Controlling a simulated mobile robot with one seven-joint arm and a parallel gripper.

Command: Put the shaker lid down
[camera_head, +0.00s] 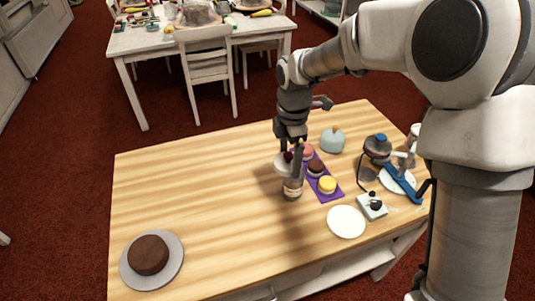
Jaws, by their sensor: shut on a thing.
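My gripper (291,155) reaches down over the middle-right of the wooden table (190,180). It is shut on a pale round piece, which looks like the shaker lid (281,167). The lid is small here and partly hidden by the fingers. A jar-like shaker body (292,189) with a dark lower part stands upright on the table just below my gripper. I cannot tell whether the lid touches the shaker body.
A purple mat (333,196) with several small cakes lies right of the shaker. A white plate (346,222), a small pale box (371,206) and a blue-handled tool (401,183) are further right. A chocolate cake (148,254) stands front left. The table's left-middle is clear.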

